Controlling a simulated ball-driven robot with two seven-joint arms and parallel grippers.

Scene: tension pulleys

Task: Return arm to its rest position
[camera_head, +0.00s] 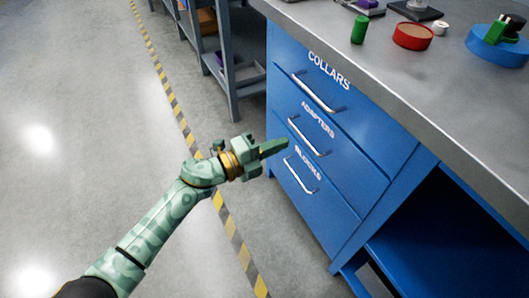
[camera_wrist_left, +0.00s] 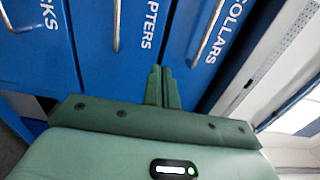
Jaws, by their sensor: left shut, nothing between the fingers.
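My left gripper (camera_head: 274,148) is a green gripper on a pale green patterned arm that comes in from the lower left in the head view. It is shut and empty, in front of the blue drawer cabinet (camera_head: 355,203) and beside its drawers. In the left wrist view my left gripper (camera_wrist_left: 161,88) points at the drawer fronts, with its fingers together. The drawers are labelled COLLARS, ADAPTERS and BLOCKS and look closed. I cannot tell whether the fingertips touch the cabinet. My right gripper is not in view.
On the grey worktop (camera_head: 430,90) stand a green cylinder (camera_head: 359,29), a red round container (camera_head: 413,36) and a blue round container (camera_head: 497,46). A grey shelf unit (camera_head: 230,70) stands behind. Open floor (camera_head: 80,130) lies to the left, crossed by a yellow-black tape line (camera_head: 172,98).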

